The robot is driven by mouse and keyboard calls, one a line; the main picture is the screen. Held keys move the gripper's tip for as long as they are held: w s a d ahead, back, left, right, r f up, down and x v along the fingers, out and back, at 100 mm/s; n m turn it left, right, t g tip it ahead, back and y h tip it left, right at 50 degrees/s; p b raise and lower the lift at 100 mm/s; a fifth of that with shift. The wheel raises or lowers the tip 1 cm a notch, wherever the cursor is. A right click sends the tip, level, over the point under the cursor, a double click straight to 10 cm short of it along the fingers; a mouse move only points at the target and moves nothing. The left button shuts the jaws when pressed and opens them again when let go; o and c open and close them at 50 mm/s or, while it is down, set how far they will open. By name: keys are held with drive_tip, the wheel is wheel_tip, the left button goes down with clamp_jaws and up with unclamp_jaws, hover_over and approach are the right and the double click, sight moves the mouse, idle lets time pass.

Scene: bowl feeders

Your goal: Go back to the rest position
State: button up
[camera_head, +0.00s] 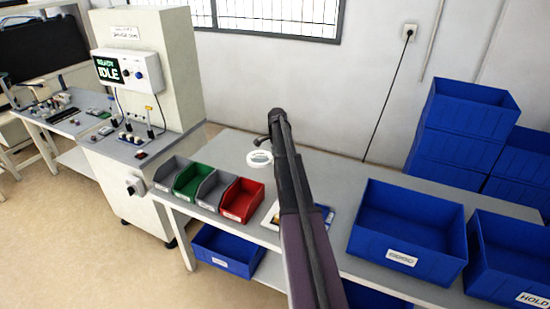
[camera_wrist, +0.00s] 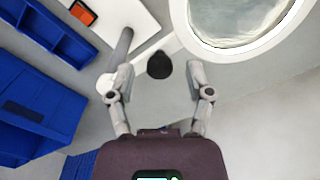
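My arm reaches up from the bottom of the head view over the grey workbench (camera_head: 225,150). My gripper is mostly hidden by the arm there. In the wrist view my gripper (camera_wrist: 159,72) has its two fingers spread wide apart. It is open, with nothing held. A dark round knob (camera_wrist: 159,65) shows between the fingers in the picture, seemingly beyond them; its distance is unclear.
A white-rimmed round magnifier (camera_head: 260,158) stands close left of my arm; its lens (camera_wrist: 240,18) is large in the wrist view. Green (camera_head: 192,180), red (camera_head: 241,200) and grey bins line the bench. Blue crates (camera_head: 405,230) stand right. A control cabinet (camera_head: 150,70) stands left.

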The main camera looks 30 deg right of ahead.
idle(0.3)
drive_tip(key=shift+a, duration=0.1)
drive_tip(key=shift+s+a, duration=0.1)
drive_tip(key=shift+a, duration=0.2)
drive_tip(key=s+a+n, duration=0.5)
drive_tip(key=a, duration=0.7)
drive_tip(key=s+a+n, duration=0.4)
drive_tip(key=s+a, duration=0.2)
drive_tip(key=a, duration=0.6)
drive_tip(key=s+a+n, duration=0.9)
drive_tip(key=s+a, duration=0.7)
drive_tip(key=a, duration=0.1)
drive_tip(key=shift+a+n, duration=0.3)
drive_tip(key=shift+n, duration=0.1)
